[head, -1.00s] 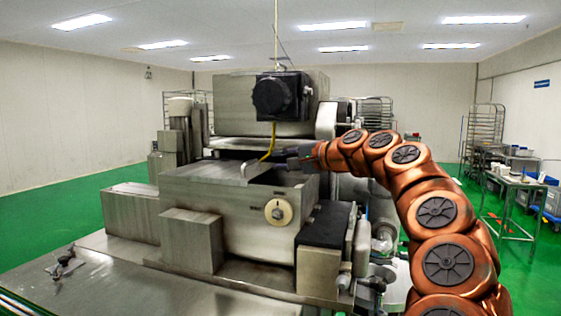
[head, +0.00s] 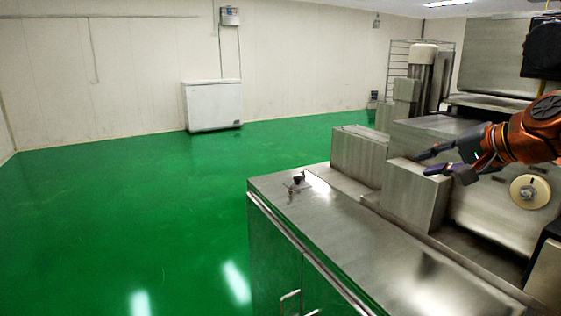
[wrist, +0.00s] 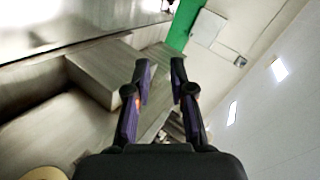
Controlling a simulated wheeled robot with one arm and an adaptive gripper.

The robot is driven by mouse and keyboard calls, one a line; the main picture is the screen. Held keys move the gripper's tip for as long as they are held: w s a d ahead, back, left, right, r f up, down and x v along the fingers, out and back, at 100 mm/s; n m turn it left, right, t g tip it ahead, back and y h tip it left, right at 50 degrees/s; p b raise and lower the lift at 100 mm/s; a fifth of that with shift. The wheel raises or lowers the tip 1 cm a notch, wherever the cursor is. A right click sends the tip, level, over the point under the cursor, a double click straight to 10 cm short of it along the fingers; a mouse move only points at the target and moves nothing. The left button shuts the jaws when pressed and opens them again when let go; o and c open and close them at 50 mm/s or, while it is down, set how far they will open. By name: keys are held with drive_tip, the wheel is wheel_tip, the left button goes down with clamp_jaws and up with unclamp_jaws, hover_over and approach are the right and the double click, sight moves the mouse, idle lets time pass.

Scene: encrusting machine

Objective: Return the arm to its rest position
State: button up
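My arm (head: 540,125) is orange and enters the head view from the right edge, reaching left. My gripper (head: 427,163) points left in front of the encrusting machine's steel boxes, and I cannot tell how close it is to them. In the wrist view my gripper (wrist: 159,75) has its two dark fingers apart, with nothing between them. Most of the arm is out of the head view.
The steel machine (head: 495,195) with a cream dial (head: 530,191) fills the right. Its flat steel top (head: 335,225) holds a small dark fitting (head: 297,180). A white chest (head: 212,105) stands by the far wall. The green floor (head: 130,210) at left is clear.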

drive_tip(key=s+a+f+n+g+h, duration=0.1)
drive_tip(key=s+a+f+n+g, duration=0.45)
drive_tip(key=s+a+f, duration=0.75)
drive_tip(key=s+d+f+n+g+h, duration=0.1)
drive_tip(key=s+f+n+g+h, duration=0.2)
drive_tip(key=s+f, duration=1.5)
drive_tip(key=s+g+h, duration=0.1)
drive_tip(key=s+g, duration=0.1)
drive_tip(key=g, duration=0.2)
drive_tip(key=shift+d+f, duration=0.15)
drive_tip(key=shift+f, duration=0.15)
